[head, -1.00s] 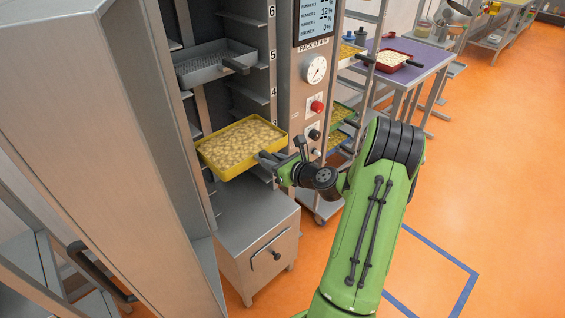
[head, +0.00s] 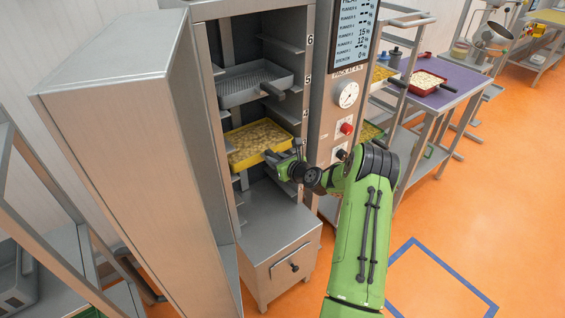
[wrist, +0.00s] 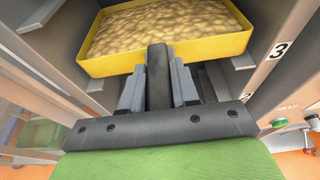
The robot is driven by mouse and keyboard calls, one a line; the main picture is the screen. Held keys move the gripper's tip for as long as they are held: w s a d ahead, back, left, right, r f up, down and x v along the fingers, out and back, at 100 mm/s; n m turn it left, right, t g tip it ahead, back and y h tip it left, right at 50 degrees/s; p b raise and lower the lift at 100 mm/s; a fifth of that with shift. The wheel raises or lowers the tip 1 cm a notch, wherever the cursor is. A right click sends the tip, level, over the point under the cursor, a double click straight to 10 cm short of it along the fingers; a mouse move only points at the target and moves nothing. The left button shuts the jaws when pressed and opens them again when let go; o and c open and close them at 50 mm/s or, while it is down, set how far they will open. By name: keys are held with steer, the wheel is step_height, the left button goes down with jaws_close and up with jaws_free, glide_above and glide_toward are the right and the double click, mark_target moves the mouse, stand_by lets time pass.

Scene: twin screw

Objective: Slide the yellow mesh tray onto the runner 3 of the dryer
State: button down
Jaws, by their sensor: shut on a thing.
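The yellow tray (head: 237,164), filled with pale pieces, is inside the open dryer cabinet, below the label 4. In the wrist view the yellow tray (wrist: 165,57) looks roughly level, and a metal ledge (wrist: 242,62) shows just below its right side, beside the label 3 (wrist: 280,50). I cannot tell whether the tray touches the ledges. My gripper (head: 277,157) is at the tray's front, shut on its dark handle (wrist: 158,78).
A grey mesh tray (head: 253,84) sits higher in the dryer, near label 5. The control panel (head: 345,95) stands close on the right. The open door (head: 125,130) stands on the left. A metal cabinet (head: 275,245) is below. A purple table (head: 445,92) is at right.

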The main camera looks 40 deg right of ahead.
steer(key=shift+w+r, duration=0.15)
steer(key=shift+w, duration=0.35)
steer(key=shift+f, duration=0.45)
stand_by(0.4)
steer(key=c, duration=0.9)
jaws_free()
steer(key=shift+s, duration=0.1)
steer(key=shift+o, duration=0.7)
steer(key=shift+f, duration=0.2)
steer(key=v, duration=1.5)
steer(key=shift+s+r, duration=0.2)
steer(key=shift+s, duration=0.2)
steer(key=shift+a, duration=0.1)
